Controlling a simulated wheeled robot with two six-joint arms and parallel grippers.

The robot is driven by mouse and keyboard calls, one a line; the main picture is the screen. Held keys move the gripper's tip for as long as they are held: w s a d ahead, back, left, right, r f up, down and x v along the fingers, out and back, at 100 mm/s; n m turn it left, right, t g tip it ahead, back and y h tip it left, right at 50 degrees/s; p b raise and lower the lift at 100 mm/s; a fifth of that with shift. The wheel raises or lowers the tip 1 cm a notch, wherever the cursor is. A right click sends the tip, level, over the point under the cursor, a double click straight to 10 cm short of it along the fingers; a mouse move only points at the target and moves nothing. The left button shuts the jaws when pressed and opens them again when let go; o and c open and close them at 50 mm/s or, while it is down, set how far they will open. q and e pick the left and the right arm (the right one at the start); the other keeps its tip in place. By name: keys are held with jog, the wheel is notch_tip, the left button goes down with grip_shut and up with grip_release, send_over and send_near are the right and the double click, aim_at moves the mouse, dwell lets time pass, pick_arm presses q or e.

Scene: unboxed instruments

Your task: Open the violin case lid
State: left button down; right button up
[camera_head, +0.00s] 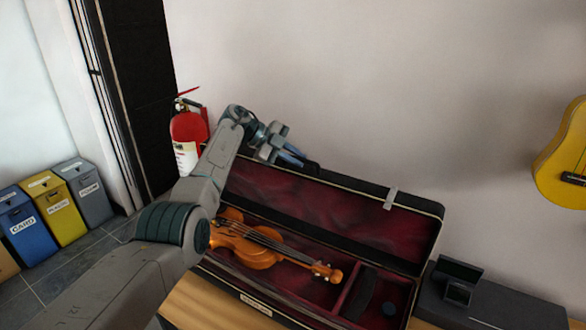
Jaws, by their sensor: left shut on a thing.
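The violin case (262,303) stands on a wooden surface with its lid (330,216) raised, showing a dark red lining. A brown violin (250,243) lies inside, its scroll towards the right. My left arm reaches across the case's left part and hides it. My left gripper (290,156) is at the upper edge of the lid, shut on it beside a dark handle-like part (310,168). The exact contact is hard to see. A pale latch (390,198) shows on the lid's upper edge to the right. My right gripper is not in view.
A dark box (490,305) with a small open case on it stands right of the violin case. A red fire extinguisher (188,135) and several bins (70,205) are at the left. A yellow guitar (566,160) hangs at the right. The wall behind is bare.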

pick_arm(q)
jog(key=shift+w+d, duration=0.3)
jog(key=shift+w, duration=0.25)
jog(key=shift+r, duration=0.1)
jog(key=c, duration=1.5)
grip_release()
jog(key=shift+a, duration=0.1)
